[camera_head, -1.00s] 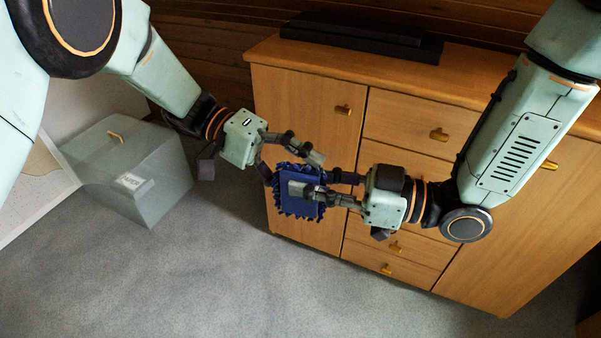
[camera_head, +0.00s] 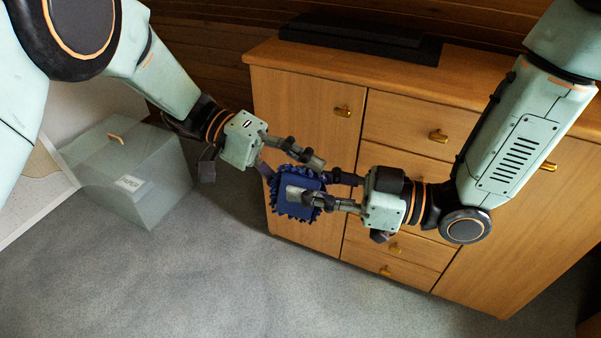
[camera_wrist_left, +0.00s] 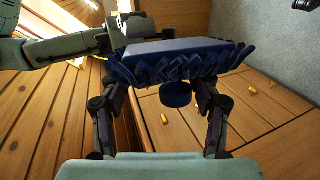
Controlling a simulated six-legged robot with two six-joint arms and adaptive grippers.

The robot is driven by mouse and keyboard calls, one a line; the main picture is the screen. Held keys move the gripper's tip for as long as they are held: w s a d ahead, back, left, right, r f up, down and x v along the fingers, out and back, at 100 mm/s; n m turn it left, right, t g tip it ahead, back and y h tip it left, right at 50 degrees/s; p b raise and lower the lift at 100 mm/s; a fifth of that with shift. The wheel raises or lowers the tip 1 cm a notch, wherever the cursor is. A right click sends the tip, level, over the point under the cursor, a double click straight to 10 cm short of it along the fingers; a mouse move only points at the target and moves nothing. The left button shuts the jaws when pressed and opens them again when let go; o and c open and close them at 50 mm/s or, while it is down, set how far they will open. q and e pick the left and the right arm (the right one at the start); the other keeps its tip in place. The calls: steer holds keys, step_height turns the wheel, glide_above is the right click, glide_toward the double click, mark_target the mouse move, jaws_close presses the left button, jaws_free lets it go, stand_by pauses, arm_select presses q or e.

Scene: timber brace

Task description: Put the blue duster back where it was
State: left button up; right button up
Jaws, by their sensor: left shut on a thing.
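The blue duster (camera_head: 308,184), a flat pad with a ragged fringe, is held in the air in front of the cabinet. My left gripper (camera_head: 294,171) reaches it from the left and is shut on it. In the left wrist view the duster (camera_wrist_left: 185,47) spans the fingertips of the left gripper (camera_wrist_left: 157,88), with a round blue knob (camera_wrist_left: 176,94) below it. My right gripper (camera_head: 322,188) comes from the right and is shut on the duster, one finger over its face and the other partly hidden at its side.
A wooden cabinet (camera_head: 300,105) with doors, drawers and brass knobs stands behind. A black stepped object (camera_head: 360,38) lies on its top. A translucent lidded box (camera_head: 130,190) with a label stands at the left. The grey carpet (camera_head: 230,290) in front is clear.

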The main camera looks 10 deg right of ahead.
arm_select(q)
steer(key=shift+s+a+f, duration=0.1)
steer(key=shift+s+f, duration=0.2)
steer(key=shift+f, duration=0.1)
arm_select(e)
steer(key=shift+w+d+r, duration=0.2)
steer(key=shift+w+r, duration=0.1)
steer(key=shift+w, duration=0.05)
steer(key=shift+s+d, duration=0.15)
steer(key=shift+d, duration=0.3)
arm_select(q)
jaws_close()
steer(key=shift+w+r, duration=0.15)
steer(key=shift+r, duration=0.05)
arm_select(e)
steer(key=v, duration=0.6)
steer(key=shift+s+f, duration=0.3)
steer(key=shift+s, duration=0.2)
